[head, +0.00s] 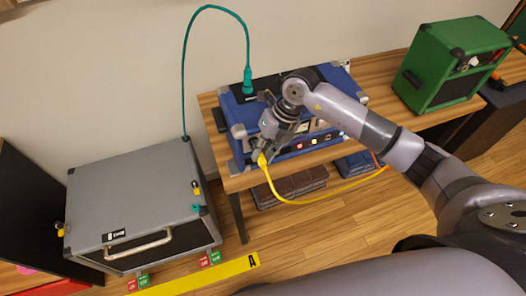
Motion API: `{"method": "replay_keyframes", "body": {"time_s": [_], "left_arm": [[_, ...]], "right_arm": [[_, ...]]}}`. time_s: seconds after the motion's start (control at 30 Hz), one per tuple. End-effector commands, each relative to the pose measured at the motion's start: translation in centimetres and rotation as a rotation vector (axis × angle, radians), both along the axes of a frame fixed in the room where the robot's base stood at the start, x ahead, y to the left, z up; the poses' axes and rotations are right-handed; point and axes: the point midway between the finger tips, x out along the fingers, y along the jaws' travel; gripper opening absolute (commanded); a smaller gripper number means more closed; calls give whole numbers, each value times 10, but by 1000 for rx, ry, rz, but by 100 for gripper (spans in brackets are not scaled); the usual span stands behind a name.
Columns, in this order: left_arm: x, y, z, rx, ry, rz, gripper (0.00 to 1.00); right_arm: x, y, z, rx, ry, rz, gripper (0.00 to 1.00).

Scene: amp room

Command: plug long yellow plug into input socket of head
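The blue amp head (290,154) sits on the wooden table, its front panel with several small controls facing me. My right gripper (262,150) is at the head's front left corner, shut on the yellow plug (262,160). The yellow cable (310,201) hangs from the plug and curves right under my arm. The arm and gripper cover part of the front panel, and I cannot make out the input socket. I cannot tell whether the plug touches the panel. My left gripper is out of view.
A teal cable (184,72) stands in the head's top and loops left to the grey cabinet (135,190). A green amp (448,70) stands right on the table (384,70). Dark folded items (290,187) lie below. A yellow strip marked A (205,276) is on the floor.

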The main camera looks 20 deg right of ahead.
Motion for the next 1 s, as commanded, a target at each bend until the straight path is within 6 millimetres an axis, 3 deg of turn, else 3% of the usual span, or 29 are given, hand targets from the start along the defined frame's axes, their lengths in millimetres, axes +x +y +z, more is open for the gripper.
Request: {"method": "replay_keyframes", "body": {"time_s": [0.33,0.67,0.77,1.0], "left_arm": [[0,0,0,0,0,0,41],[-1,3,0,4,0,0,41],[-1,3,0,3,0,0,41],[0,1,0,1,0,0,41]], "right_arm": [[0,0,0,0,0,0,41],[0,-1,2,0,-1,0,41],[1,-5,12,0,-3,-2,41],[2,-24,56,-1,-6,-1,41]]}}
